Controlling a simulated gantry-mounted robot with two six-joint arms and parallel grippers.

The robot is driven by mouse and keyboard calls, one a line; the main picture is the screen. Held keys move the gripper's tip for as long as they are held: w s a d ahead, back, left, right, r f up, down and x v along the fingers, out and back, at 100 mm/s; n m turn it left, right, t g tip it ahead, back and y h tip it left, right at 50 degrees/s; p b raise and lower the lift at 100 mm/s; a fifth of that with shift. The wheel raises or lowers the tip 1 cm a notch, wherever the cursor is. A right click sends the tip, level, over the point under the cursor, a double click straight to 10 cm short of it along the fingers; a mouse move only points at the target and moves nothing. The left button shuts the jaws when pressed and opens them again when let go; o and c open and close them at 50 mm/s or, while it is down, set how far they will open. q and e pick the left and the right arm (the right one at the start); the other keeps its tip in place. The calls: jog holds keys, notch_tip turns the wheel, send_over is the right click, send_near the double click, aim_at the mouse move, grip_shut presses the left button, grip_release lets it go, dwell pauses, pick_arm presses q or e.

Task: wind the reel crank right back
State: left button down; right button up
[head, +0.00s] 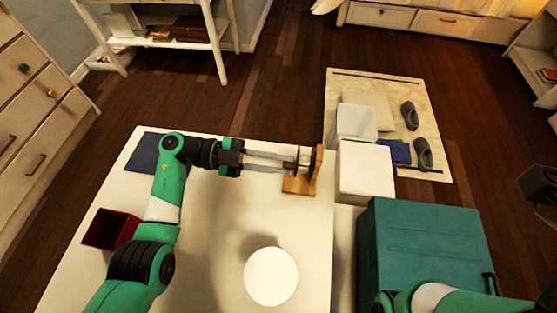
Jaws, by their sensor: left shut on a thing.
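A small wooden reel stand (300,184) with an upright wooden plate and a dark part on its left side stands on the white table near its right edge. My left gripper (299,162) comes in from the left with its two long grey fingers reaching the stand's left side. It is shut on the reel crank, which is mostly hidden between the fingertips. The exact crank angle cannot be made out. My right arm shows at the lower right, but its fingertips are not in view.
A white round disc (271,276), a dark red open box (110,229) and a dark blue flat item (148,152) are on the white table (215,285). White boxes (365,172) and a teal chest (425,245) stand to the right.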

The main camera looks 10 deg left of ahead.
pick_arm(q)
jog(key=c, duration=0.8)
grip_release()
jog(key=shift+c, duration=0.2)
jog(key=shift+a, duration=0.1)
jog(key=shift+a, duration=0.3)
jog(key=a, duration=0.5)
jog(key=shift+a, duration=0.25)
jog(key=a+b, duration=0.1)
jog(key=a, duration=0.4)
jog(key=shift+s+f+b, duration=0.15)
jog(key=shift+f+b, duration=0.05)
jog(key=shift+b, duration=0.2)
jog(key=shift+a+r, duration=0.1)
jog(key=shift+a, duration=0.15)
jog(key=shift+a+r, duration=0.1)
jog(key=shift+r, duration=0.05)
